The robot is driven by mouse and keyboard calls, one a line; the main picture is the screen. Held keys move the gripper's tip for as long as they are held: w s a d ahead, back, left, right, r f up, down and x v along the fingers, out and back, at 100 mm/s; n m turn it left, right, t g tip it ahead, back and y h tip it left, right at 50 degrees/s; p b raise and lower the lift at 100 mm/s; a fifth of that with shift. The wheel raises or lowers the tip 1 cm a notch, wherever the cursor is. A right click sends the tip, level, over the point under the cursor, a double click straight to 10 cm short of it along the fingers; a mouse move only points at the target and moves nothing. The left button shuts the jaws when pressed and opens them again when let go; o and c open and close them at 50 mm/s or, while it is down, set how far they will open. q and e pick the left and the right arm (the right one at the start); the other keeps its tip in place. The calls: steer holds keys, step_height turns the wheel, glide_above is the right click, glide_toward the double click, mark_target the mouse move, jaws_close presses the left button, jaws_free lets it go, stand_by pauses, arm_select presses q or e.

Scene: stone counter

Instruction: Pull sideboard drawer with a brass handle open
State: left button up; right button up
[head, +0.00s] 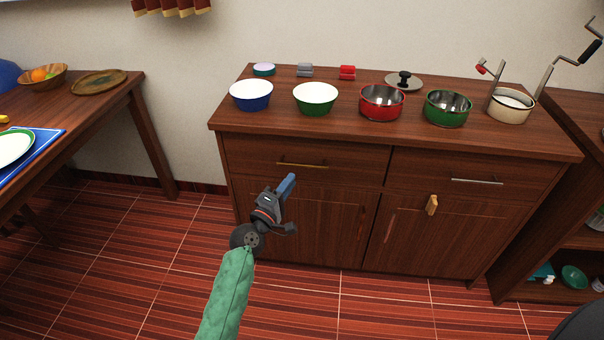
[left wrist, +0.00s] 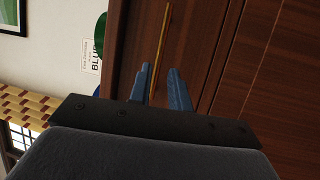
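The dark wood sideboard (head: 310,215) has two drawers side by side above its doors. The left drawer (head: 352,172) carries a thin horizontal brass handle (head: 302,164) and looks shut. My left gripper (head: 286,187) is in front of the sideboard, its blue fingers just below and left of the handle. The brass handle (left wrist: 161,50) runs away beyond the fingertips there, apparently not gripped. The right gripper is not in view.
The right drawer has a silver handle (head: 477,181); a wooden knob (head: 432,205) is on the door below. Bowls and pots, including a red pot (head: 381,102), stand on top. A table (head: 130,90) is at left, open shelves (head: 575,235) at right. The floor between is clear.

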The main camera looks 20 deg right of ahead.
mark_target(302, 166)
arm_select(q)
steer(key=shift+x, duration=3.8)
steer(key=shift+r, duration=0.1)
steer(key=shift+c, duration=0.5)
jaws_close()
